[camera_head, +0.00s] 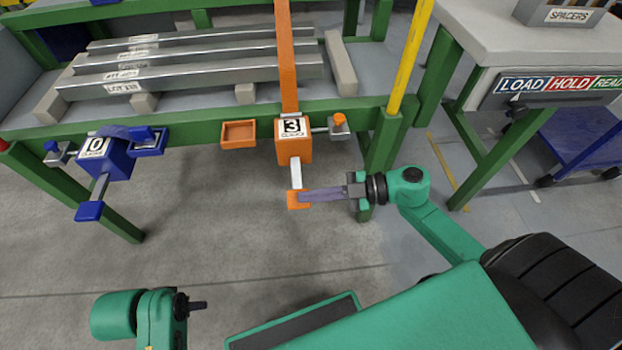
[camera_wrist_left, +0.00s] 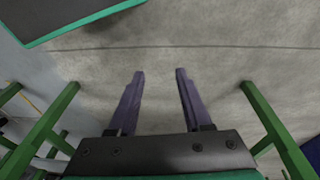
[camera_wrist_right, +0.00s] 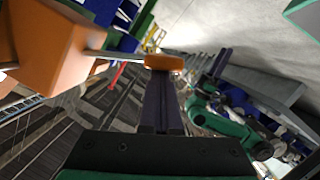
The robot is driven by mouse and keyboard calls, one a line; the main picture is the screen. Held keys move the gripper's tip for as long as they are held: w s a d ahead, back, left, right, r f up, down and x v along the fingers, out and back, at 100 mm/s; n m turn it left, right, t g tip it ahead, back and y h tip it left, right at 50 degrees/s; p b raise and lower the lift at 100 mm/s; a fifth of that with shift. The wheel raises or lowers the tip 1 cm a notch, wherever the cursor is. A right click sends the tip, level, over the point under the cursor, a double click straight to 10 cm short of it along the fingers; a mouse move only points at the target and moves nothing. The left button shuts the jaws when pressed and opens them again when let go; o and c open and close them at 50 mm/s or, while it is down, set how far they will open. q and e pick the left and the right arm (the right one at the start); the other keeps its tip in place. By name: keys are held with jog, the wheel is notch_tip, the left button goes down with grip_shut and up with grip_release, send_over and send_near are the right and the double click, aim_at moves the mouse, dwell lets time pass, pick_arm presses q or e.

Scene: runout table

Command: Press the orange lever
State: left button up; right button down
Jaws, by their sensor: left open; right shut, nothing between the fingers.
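The orange lever's pad (camera_head: 293,199) hangs at the end of a pale shaft below the orange block marked 3 (camera_head: 294,150) on the green table's front rail. My right gripper (camera_head: 304,195) reaches in from the right, shut and empty, its purple fingertips at the pad. In the right wrist view the pad (camera_wrist_right: 164,62) is right at the fingertips (camera_wrist_right: 158,74); I cannot tell whether they touch. My left gripper (camera_wrist_left: 159,75) is open and empty over bare floor in the left wrist view. In the head view my left arm is low at the left, away from the lever.
A blue lever pad (camera_head: 89,211) hangs from the blue block marked 0 (camera_head: 105,160) at left. An orange tray (camera_head: 239,134) and a small orange knob (camera_head: 339,119) flank the orange block. A green table leg (camera_head: 382,150) stands right of it. The floor before the table is clear.

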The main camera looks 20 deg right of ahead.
jog(key=shift+f, duration=0.2)
pick_arm(q)
jog(key=shift+s+f, duration=0.15)
jog(key=shift+f, duration=0.6)
pick_arm(e)
jog(key=shift+w+f, duration=0.1)
jog(key=shift+f, duration=0.2)
pick_arm(q)
jog(key=shift+w+r, duration=0.2)
jog(key=shift+r, duration=0.05)
pick_arm(e)
jog(key=shift+r, duration=0.1)
